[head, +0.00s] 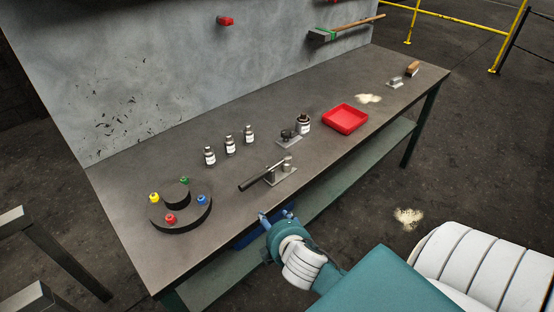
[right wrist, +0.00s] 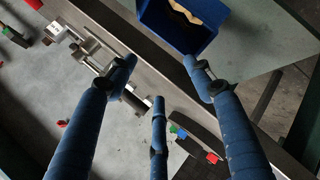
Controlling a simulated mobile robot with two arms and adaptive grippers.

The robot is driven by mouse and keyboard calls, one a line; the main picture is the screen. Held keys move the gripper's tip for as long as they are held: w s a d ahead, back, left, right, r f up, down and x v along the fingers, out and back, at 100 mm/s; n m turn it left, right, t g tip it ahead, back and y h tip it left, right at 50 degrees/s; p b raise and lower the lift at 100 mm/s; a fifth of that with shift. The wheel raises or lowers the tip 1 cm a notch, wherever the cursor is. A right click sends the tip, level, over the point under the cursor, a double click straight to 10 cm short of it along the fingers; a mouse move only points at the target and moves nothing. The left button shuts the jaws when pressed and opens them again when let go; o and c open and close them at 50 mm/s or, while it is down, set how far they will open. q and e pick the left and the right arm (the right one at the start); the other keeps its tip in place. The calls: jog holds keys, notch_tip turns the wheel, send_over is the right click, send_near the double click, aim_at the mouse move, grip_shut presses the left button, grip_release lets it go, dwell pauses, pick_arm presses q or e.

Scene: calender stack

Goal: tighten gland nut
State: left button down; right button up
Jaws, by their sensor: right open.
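A small metal fitting on a grey base plate (head: 285,175) stands near the front edge of the bench, with a black-handled bar (head: 252,182) reaching left from it. I cannot make out a separate gland nut on it. My right gripper (head: 276,215) is open and empty, just off the bench's front edge, below and in front of the fitting and apart from it. In the right wrist view its blue fingers (right wrist: 158,75) are spread, and the metal fitting (right wrist: 97,55) shows at upper left, partly behind the left finger. My left gripper is not in view.
A black ring with coloured knobs (head: 182,224) lies at left. Several bottles (head: 229,146), another small fixture (head: 289,138) and a red tray (head: 345,119) stand behind and right. A blue bin (right wrist: 178,25) sits below the bench edge.

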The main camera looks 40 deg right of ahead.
aim_at(258, 177)
jog(key=w+d+r+n+t, duration=0.1)
jog(key=w, duration=0.2)
jog(key=w+d+r+n+t, duration=0.1)
jog(key=w+r+n, duration=0.1)
jog(key=w, duration=0.1)
jog(key=w+d+r+n+t, duration=0.1)
jog(key=w+r, duration=0.1)
jog(key=w, duration=0.2)
jog(key=shift+d+r+n+p, duration=0.25)
jog(key=shift+d+n+p, duration=0.1)
jog(key=shift+n+p, duration=0.05)
jog(key=shift+w+f, duration=0.15)
jog(key=shift+w, duration=0.25)
jog(key=shift+w+d+f+p, duration=0.1)
jog(key=shift+w+d+p, duration=0.2)
jog(key=shift+w, duration=0.3)
jog(key=x, duration=0.3)
jog(key=shift+w+a+p, duration=0.1)
jog(key=shift+w+p, duration=0.05)
jog(key=shift+p, duration=0.25)
jog(key=shift+w+f, duration=0.3)
jog(key=shift+w, duration=0.05)
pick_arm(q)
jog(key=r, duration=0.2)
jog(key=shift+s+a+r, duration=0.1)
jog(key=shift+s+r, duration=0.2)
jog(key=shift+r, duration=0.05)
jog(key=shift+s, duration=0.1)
pick_arm(e)
jog(key=shift+s, duration=0.1)
